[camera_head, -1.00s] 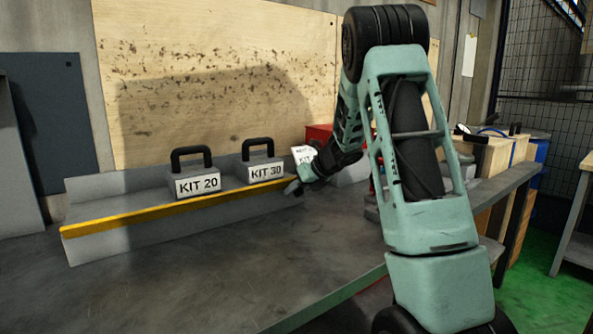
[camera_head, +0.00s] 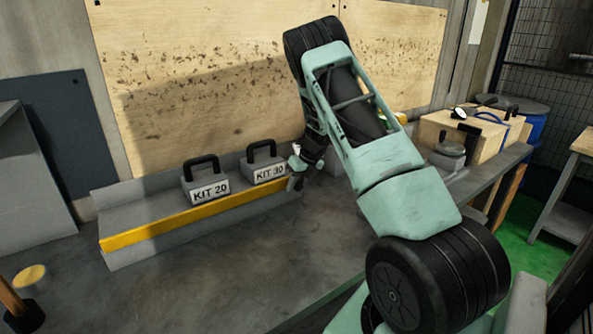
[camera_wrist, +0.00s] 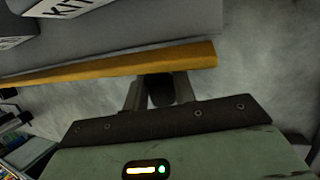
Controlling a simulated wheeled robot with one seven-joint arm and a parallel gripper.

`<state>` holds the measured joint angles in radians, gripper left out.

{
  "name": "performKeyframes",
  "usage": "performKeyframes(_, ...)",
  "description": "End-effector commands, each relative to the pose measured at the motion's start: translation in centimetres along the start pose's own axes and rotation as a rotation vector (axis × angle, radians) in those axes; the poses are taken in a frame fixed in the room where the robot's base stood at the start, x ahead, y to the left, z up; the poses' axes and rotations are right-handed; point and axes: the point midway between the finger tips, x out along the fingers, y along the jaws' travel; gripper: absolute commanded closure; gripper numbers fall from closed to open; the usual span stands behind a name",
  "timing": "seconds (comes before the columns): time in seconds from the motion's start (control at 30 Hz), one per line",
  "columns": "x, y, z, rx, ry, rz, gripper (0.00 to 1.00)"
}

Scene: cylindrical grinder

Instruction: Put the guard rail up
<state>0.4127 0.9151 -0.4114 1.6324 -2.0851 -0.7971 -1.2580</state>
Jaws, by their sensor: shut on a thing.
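The guard rail (camera_head: 175,222) is a long yellow bar along the front edge of a grey shelf (camera_head: 135,203) on the bench. My gripper (camera_head: 293,183) is at the rail's right end, small and partly hidden by my wrist in the head view. In the wrist view, the rail (camera_wrist: 110,73) runs across just beyond my fingers (camera_wrist: 158,92). The fingers are shut on the rail near its end, though the exact contact is hard to see.
Two grey cases with black handles, KIT 20 (camera_head: 207,186) and KIT 30 (camera_head: 265,168), stand on the shelf behind the rail. A wooden box (camera_head: 470,135) stands at the right. The bench (camera_head: 235,255) before the shelf is clear.

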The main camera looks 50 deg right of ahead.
Motion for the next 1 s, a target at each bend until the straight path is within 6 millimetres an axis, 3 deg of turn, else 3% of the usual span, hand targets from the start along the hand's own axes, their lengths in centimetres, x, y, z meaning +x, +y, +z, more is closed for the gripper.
performKeyframes(0.03, -0.80, 0.22, 0.33, 0.004, 0.024, -0.003, 0.96)
performKeyframes(0.5, -0.62, 0.13, 0.69, 0.044, 0.169, -0.006, 0.96)
performKeyframes(1.0, -0.41, 0.10, 0.79, 0.052, 0.190, -0.006, 0.96)
